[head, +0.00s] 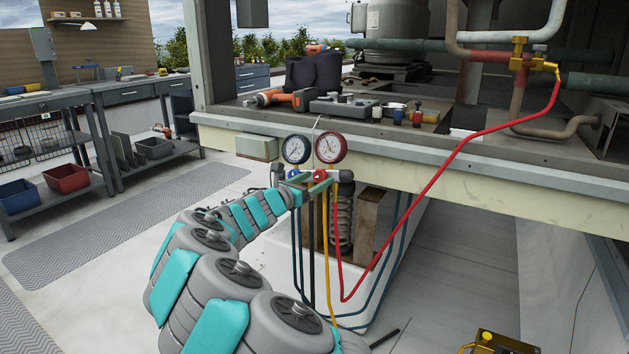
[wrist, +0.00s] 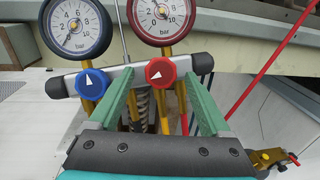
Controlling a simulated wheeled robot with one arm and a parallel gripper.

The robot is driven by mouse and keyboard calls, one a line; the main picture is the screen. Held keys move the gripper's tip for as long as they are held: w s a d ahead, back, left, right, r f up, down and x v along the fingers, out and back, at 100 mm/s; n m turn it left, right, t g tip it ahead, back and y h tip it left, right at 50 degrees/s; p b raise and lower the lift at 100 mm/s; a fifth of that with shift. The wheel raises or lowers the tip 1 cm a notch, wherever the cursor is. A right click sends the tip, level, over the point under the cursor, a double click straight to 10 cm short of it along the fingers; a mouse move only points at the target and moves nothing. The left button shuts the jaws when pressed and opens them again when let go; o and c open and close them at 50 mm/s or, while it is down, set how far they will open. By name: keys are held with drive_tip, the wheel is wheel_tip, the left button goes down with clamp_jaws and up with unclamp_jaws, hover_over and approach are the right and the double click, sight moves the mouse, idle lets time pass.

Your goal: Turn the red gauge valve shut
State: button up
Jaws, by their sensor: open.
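The red valve knob (wrist: 161,73) sits on the manifold bar below the red-rimmed gauge (wrist: 162,14); its white arrow points to the lower left. The blue knob (wrist: 89,82) is to its left, below the blue-rimmed gauge (wrist: 75,22), its arrow pointing roughly up. My gripper (wrist: 160,86) is open, its green fingers apart on either side of the red knob in the wrist view. I cannot tell whether they touch it. In the head view the red gauge (head: 330,147) hangs at the roof unit's edge, and my gripper (head: 318,185) is just below it.
A red hose (head: 440,170) runs from the manifold up to a brass fitting (head: 520,55). Yellow and dark hoses hang below the manifold. An orange drill (head: 285,98) and other tools lie on the ledge (head: 240,117) above. A yellow device (head: 500,342) stands on the floor.

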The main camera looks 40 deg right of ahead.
clamp_jaws()
idle(0.8)
